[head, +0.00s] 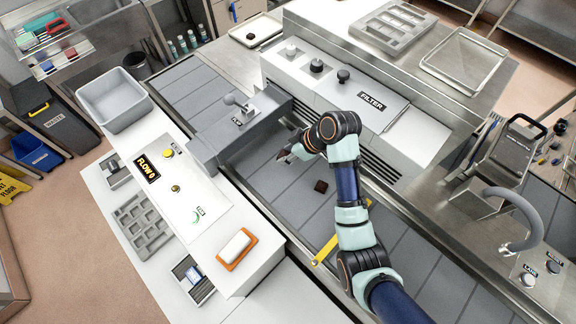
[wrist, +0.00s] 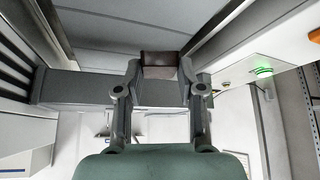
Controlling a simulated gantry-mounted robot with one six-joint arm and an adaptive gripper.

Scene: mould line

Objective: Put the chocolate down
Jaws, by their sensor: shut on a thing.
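My gripper (head: 286,153) hangs over the grey slatted conveyor, close to the grey housing that crosses it. In the wrist view my gripper (wrist: 160,73) is shut on a dark brown chocolate (wrist: 158,58), held between the two fingertips. In the head view the held chocolate cannot be made out clearly. Another dark chocolate (head: 320,186) lies on the conveyor, to the right of and below my gripper in the head view, apart from it.
The grey housing (head: 232,125) bridges the conveyor (head: 277,195). A yellow bar (head: 326,250) lies across the conveyor's near part. A white tray (head: 256,30) with a small dark piece stands at the back. A control panel (head: 175,187) and an empty mould (head: 145,228) are at left.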

